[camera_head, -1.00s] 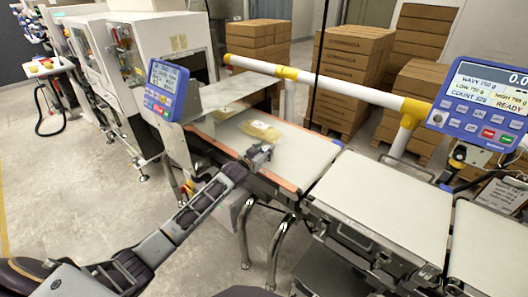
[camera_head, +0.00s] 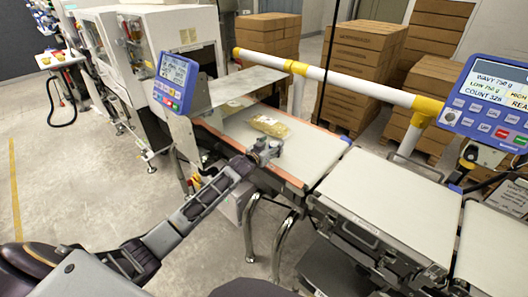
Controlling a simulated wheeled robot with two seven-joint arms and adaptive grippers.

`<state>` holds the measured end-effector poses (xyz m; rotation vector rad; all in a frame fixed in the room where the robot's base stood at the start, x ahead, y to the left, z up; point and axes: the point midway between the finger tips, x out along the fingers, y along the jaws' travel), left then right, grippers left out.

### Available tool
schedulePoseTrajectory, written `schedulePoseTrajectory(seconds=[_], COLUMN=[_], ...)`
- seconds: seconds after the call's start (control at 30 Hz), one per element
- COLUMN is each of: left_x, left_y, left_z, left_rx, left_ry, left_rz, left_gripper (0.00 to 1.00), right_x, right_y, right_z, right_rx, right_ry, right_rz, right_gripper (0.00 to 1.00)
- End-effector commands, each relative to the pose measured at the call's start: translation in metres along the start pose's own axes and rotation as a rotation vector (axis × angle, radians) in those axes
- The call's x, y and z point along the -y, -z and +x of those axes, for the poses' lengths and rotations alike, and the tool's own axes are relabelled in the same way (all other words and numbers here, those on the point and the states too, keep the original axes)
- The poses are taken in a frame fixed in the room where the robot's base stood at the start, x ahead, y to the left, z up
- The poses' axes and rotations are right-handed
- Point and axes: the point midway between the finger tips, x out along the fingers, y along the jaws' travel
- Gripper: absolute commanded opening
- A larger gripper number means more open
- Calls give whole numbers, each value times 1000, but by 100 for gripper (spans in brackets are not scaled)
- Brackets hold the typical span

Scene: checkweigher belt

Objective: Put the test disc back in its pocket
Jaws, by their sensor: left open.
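I cannot make out the test disc or its pocket in the head view; both are hidden, too small or out of the picture. My left gripper (camera_head: 267,150) is open at the near edge of the infeed belt (camera_head: 312,153), by its orange-brown side strip. It is close to a yellowish bag (camera_head: 270,125) lying on that belt, with a small gap showing between them. I see nothing between its fingers, but they are small here. My right gripper is not in view.
A blue display (camera_head: 175,82) stands left of the belt and another blue panel (camera_head: 490,103) at the right. A white rail with yellow joints (camera_head: 340,78) runs behind the belts. The weigh belt (camera_head: 390,188) is bare. Stacked cartons (camera_head: 362,70) stand behind.

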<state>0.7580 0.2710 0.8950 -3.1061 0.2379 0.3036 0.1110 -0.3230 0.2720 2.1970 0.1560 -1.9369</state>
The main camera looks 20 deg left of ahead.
Motion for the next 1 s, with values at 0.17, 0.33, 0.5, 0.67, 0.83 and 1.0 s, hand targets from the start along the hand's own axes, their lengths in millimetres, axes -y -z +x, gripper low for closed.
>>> schedulePoseTrajectory(seconds=[0.17, 0.33, 0.5, 0.67, 0.83, 1.0], left_x=[0, 0, 0, 0, 0, 0], left_y=[-1, -1, -1, 0, -1, -1], left_z=[-7, -19, -33, -46, -60, -74], left_rx=[1, 1, 1, 0, 1, 1], left_ry=[0, 0, 0, 0, 0, 0], left_rz=[0, -1, 1, 0, 0, 0], left_gripper=[65, 65, 65, 65, 65, 65], right_x=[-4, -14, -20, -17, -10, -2], right_y=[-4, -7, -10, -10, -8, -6], right_z=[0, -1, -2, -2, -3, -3], right_rx=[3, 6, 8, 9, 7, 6], right_ry=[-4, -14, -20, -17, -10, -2], right_rz=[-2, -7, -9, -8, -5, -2], right_gripper=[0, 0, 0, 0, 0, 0])
